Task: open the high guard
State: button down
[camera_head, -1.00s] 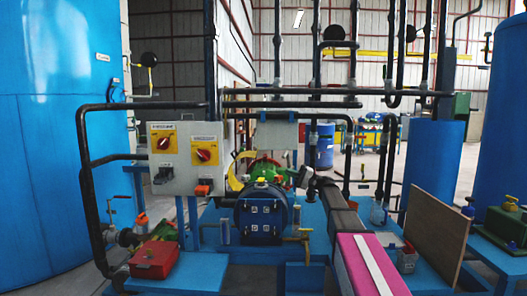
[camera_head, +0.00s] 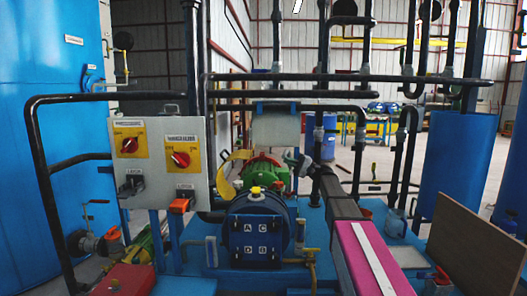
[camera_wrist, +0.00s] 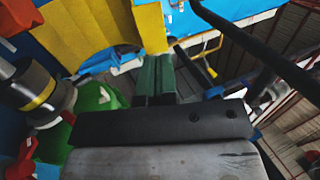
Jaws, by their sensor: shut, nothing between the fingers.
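A yellow curved piece (camera_head: 226,172), which may be the high guard, stands at the left of the green motor (camera_head: 264,172), behind the blue round housing. In the wrist view a large yellow panel (camera_wrist: 88,30) fills the upper left, with the green motor (camera_wrist: 98,108) below it. I cannot tell for sure which yellow part is the guard. My gripper (camera_head: 303,166) is small and dark in the head view, right of the green motor. In the wrist view my gripper (camera_wrist: 156,62) is shut and empty, its fingers side by side. It seems apart from the yellow panel.
A grey switch box (camera_head: 160,160) with red knobs stands at the left. The blue round housing (camera_head: 256,228) sits in front of the motor. Black pipes (camera_head: 340,108) cross above and behind. A brown board (camera_head: 474,240) leans at the right.

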aim_at(222, 154)
jog(key=x, duration=1.4)
jog(key=shift+a+r, duration=0.1)
jog(key=a+h, duration=0.1)
jog(key=a, duration=0.1)
jog(key=a+r+h, duration=0.1)
jog(key=a, duration=0.2)
jog(key=a+r+h, duration=0.1)
jog(key=a, duration=0.1)
jog(key=shift+a+r, duration=0.2)
jog(key=shift+a, duration=0.1)
jog(key=a+h, duration=0.1)
jog(key=a, duration=0.3)
jog(key=a+h, duration=0.2)
jog(key=a, duration=0.2)
jog(key=shift+a+f, duration=0.2)
jog(key=shift+a, duration=0.15)
jog(key=shift+a+f, duration=0.15)
jog(key=shift+a, duration=0.75)
jog(key=shift+d, duration=0.15)
